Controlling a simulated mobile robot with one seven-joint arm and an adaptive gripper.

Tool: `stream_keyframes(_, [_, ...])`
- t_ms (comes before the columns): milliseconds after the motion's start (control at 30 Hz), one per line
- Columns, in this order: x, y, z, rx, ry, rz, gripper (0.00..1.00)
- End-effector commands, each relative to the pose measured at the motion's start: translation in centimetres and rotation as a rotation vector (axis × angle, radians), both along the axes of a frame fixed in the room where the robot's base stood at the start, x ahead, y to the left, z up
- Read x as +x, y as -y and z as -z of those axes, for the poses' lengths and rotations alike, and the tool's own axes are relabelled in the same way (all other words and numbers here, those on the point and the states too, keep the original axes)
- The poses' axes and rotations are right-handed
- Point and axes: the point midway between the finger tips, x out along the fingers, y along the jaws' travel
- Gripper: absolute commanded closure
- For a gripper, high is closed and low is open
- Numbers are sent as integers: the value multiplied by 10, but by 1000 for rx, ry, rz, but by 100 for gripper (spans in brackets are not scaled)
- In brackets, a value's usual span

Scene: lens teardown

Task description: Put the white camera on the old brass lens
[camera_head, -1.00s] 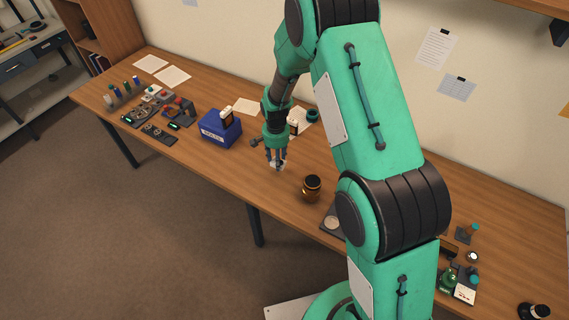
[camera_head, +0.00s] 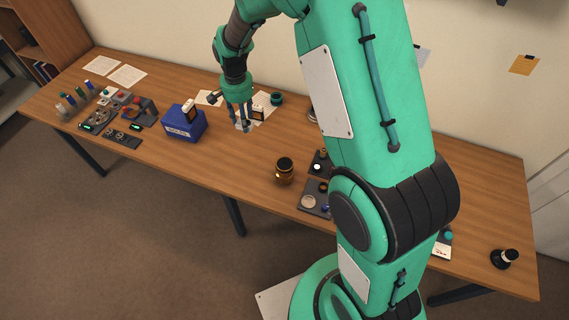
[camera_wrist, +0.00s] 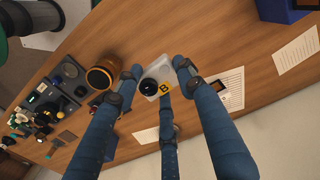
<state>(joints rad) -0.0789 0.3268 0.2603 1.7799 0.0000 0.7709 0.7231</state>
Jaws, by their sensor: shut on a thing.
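My gripper (camera_head: 242,128), with several blue fingers, is shut on the white camera (camera_wrist: 156,82) and holds it above the table. The camera shows a dark round lens opening and a yellow "B" label in the wrist view; in the head view the fingers partly cover it. The old brass lens (camera_head: 284,171) stands upright on the table, dark on top and brass below, to the right of and nearer than my gripper. It also shows in the wrist view (camera_wrist: 103,74), left of the held camera and apart from it.
A blue box (camera_head: 183,124) with a white and black item on it stands left of my gripper. Dark trays with small parts (camera_head: 314,201) lie right of the brass lens. Papers and a teal ring (camera_head: 276,98) lie behind.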

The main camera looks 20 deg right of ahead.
Motion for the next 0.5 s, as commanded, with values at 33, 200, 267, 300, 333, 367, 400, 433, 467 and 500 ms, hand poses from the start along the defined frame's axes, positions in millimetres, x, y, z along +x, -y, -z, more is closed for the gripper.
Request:
stream_keyframes(33, [-10,4,1,0,-5,3,89])
stream_keyframes(200, [-36,17,-1,-1,-4,10,89])
stream_keyframes(267, [-48,21,-2,-1,-4,13,89])
stream_keyframes(300, [-56,25,-3,0,-4,15,89])
stream_keyframes(333, [-63,27,-3,0,-4,17,89])
stream_keyframes(367, [-71,30,-4,0,-4,19,89])
stream_keyframes(400, [-82,34,-4,-1,-4,22,89])
stream_keyframes(433, [-89,37,-5,0,-3,24,89])
stream_keyframes(467, [-98,40,-5,0,-3,26,89])
stream_keyframes(500, [-110,44,-5,0,-4,28,89])
